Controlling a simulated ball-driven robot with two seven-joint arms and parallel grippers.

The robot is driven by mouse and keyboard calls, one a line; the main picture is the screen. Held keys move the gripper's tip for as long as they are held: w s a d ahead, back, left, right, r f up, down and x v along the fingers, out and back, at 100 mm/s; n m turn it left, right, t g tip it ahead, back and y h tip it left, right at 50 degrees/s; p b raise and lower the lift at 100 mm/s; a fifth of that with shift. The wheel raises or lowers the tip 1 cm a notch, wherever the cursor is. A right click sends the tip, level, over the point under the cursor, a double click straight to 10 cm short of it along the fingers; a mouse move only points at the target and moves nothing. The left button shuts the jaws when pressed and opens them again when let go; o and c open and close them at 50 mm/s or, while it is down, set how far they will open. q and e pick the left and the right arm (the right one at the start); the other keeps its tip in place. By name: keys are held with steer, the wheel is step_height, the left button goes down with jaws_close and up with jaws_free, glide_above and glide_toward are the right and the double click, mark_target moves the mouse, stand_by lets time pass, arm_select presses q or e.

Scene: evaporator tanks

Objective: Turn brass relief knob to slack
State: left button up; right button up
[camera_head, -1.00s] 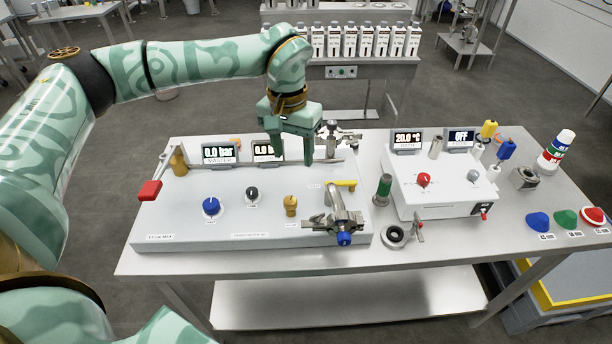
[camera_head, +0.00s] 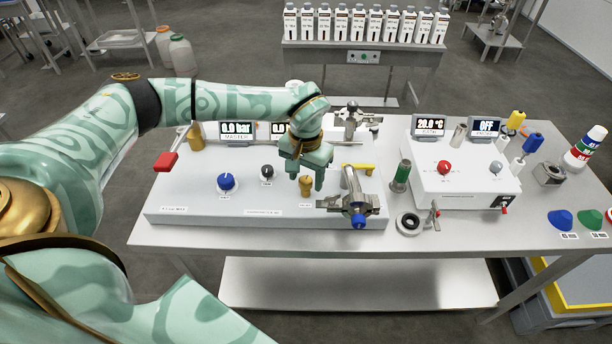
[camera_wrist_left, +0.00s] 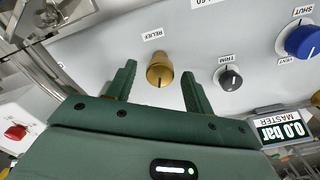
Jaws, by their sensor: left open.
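The brass relief knob (camera_head: 306,186) stands on the sloped front of the grey panel (camera_head: 180,200), right of the black trim knob (camera_head: 267,172). In the left wrist view the brass knob (camera_wrist_left: 160,70) shows under a "RELIEF" label, with a dark mark on its face. My left gripper (camera_head: 305,186) is open just above and behind the knob. In the left wrist view its two fingers (camera_wrist_left: 158,84) point towards the knob, one on each side and apart from it. Whether the fingertips reach the knob's depth is unclear. My right gripper is not in view.
The blue vent knob (camera_head: 227,183) is left of the trim knob. A yellow-handled valve (camera_head: 362,169) and a metal clamp fitting with a blue end (camera_head: 357,208) stand close right of the brass knob. A red lever (camera_head: 165,162) sits at the panel's left. Displays stand behind.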

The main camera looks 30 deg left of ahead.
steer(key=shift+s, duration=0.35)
arm_select(q)
steer(key=c, duration=1)
steer(key=shift+o, duration=0.2)
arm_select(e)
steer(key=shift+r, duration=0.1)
